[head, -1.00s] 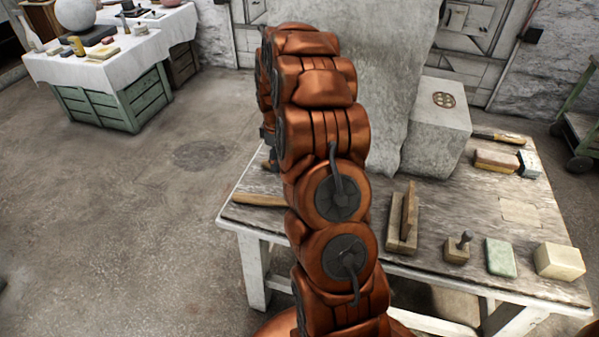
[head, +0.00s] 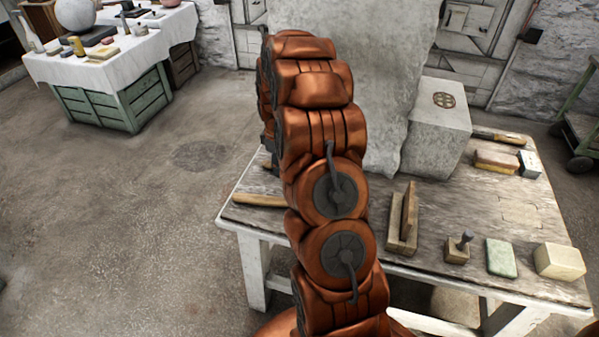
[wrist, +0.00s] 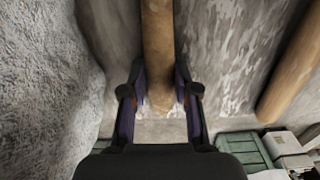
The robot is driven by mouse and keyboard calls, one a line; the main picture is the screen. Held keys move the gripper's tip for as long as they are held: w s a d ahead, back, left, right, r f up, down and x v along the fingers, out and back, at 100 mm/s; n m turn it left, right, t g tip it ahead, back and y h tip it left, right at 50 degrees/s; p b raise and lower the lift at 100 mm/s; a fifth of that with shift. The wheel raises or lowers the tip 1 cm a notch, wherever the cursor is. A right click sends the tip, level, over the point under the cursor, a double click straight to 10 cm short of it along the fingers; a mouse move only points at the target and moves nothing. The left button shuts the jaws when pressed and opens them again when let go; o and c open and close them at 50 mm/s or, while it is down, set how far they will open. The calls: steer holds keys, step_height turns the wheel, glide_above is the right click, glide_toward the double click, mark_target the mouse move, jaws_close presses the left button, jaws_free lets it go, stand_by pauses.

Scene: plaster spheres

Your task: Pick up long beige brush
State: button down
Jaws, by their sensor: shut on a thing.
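In the wrist view, a long beige-brown rounded shaft (wrist: 158,45), which looks like the long beige brush, runs from the top edge down between the fingers of my gripper (wrist: 159,78). The fingers are closed on it, one on each side. Its lower end shows just in front of the palm; its far end is out of the frame, and no bristles show. In the head view my arm hides the gripper and the held shaft.
A second wooden shaft (wrist: 294,65) lies at the right of the wrist view. A wooden handle (head: 258,200) lies at the worktable's left edge. A big stone slab (head: 385,60) and a stone block (head: 438,125) stand behind. Several small blocks and tools lie to the right.

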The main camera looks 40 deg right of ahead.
steer(key=shift+r, duration=0.1)
step_height(320, 180, up, 10)
steer(key=shift+f, duration=0.1)
stand_by(0.6)
steer(key=shift+a, duration=0.1)
stand_by(0.3)
